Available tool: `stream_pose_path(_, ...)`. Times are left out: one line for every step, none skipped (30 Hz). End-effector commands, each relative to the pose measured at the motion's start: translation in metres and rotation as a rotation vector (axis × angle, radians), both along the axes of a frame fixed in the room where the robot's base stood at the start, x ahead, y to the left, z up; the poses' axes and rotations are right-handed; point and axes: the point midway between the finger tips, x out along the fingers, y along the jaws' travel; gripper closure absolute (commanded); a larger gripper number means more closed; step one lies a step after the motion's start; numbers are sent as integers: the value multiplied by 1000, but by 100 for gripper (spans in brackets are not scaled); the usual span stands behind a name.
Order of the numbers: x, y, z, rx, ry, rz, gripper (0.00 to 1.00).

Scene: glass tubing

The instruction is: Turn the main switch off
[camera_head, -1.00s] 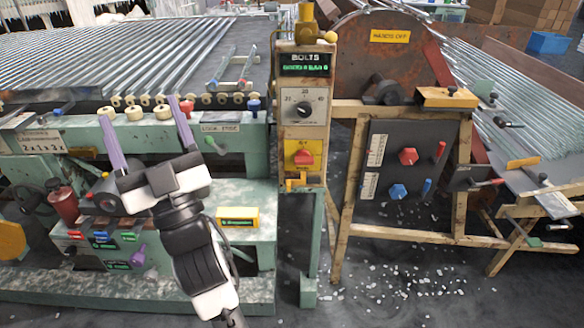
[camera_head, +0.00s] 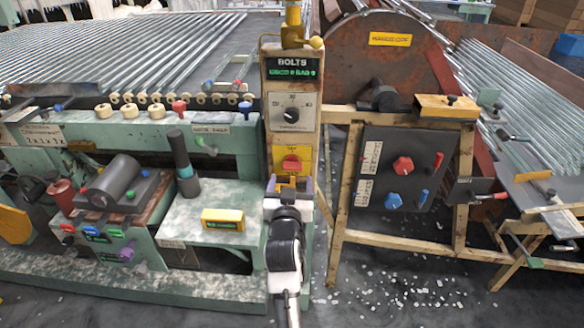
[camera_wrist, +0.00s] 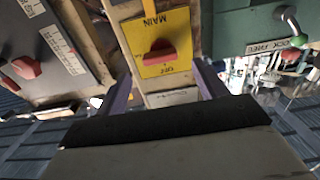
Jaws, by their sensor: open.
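The main switch (camera_head: 291,165) is a red knob on a yellow plate, on the front of the upright control post. In the wrist view the red knob (camera_wrist: 158,52) lies roughly crosswise on its plate, which reads MAIN and OFF and appears upside down. My gripper (camera_head: 290,187) is just below the switch in the head view, pointing at the post. Its purple fingers are apart, one at each side of the post in the wrist view (camera_wrist: 163,92). Nothing shows between them but the post front. I see no finger touching the knob.
A dial (camera_head: 291,115) and a BOLTS display (camera_head: 292,68) sit above the switch. A dark panel (camera_head: 395,185) with red and blue knobs stands to the right. A green machine (camera_head: 130,135) with a yellow box (camera_head: 222,219) is to the left.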

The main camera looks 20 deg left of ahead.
Motion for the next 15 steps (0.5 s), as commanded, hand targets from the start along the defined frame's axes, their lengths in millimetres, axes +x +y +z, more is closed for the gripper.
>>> stream_pose_path(11,3,2,0,0,0,29)
stream_pose_path(16,5,2,-1,-1,0,29)
stream_pose_path(22,7,3,0,-2,0,29)
stream_pose_path(27,8,2,-1,-1,0,29)
stream_pose_path(31,9,2,-1,-1,0,29)
stream_pose_path(36,11,1,-1,0,0,29)
stream_pose_path(39,11,1,-1,-1,0,29)
stream_pose_path(42,12,2,0,-2,0,29)
stream_pose_path(45,13,1,0,-2,0,29)
stream_pose_path(47,14,1,0,-2,1,29)
stream_pose_path(48,14,1,0,-2,1,29)
stream_pose_path(49,14,1,-1,-1,1,29)
stream_pose_path(50,15,0,-1,-1,1,29)
stream_pose_path(51,15,0,-1,-1,1,29)
stream_pose_path(51,15,0,-1,-1,1,29)
